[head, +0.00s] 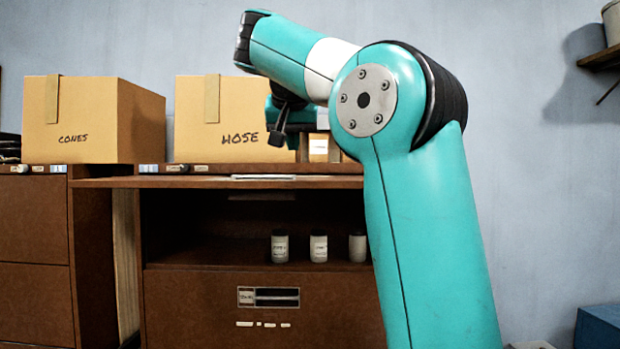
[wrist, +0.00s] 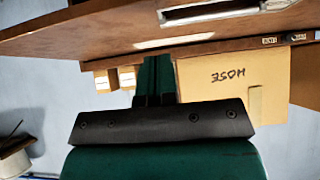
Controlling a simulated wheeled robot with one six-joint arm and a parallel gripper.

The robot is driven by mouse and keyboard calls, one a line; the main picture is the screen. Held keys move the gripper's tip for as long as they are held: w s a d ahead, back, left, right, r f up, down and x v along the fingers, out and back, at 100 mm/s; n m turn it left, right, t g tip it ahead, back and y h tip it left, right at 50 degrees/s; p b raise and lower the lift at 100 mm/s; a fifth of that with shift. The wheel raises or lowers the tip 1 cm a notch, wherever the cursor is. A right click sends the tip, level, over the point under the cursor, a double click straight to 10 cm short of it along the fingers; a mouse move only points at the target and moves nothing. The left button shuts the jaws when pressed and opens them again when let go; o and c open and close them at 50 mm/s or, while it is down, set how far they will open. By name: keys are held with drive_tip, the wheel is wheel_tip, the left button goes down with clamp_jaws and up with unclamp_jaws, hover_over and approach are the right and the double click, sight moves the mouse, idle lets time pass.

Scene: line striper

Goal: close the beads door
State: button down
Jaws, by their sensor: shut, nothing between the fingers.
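The door (head: 205,182) is a brown panel sticking out nearly level at the top of an open cabinet compartment, seen almost edge-on. A pale metal plate or handle (head: 263,177) shows along it. In the wrist view the door (wrist: 100,28) crosses the top of the picture, with its metal plate (wrist: 215,10). The word beads is not readable on it. Below, the compartment (head: 210,240) is open and holds several small jars (head: 318,246). My gripper (head: 278,138) is shut and empty, above the door and in front of the HOSE box. It also shows in the wrist view (wrist: 155,75), apart from the door.
A HOSE box (head: 225,115) and a CONES box (head: 85,120) stand on the cabinet tops. A lower brown front (head: 200,310) has a label holder. Small boxes (head: 318,147) sit behind my gripper. A blue box (head: 600,325) is at lower right; a wall shelf (head: 605,58) is upper right.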

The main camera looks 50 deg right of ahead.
wheel_tip(320, 180, down, 6)
drive_tip(key=w+d+b, duration=0.1)
drive_tip(key=b, duration=0.4)
drive_tip(key=shift+w+d+b, duration=0.2)
drive_tip(key=shift+d+b, duration=0.1)
drive_tip(key=shift+d, duration=0.1)
drive_tip(key=shift+f, duration=0.1)
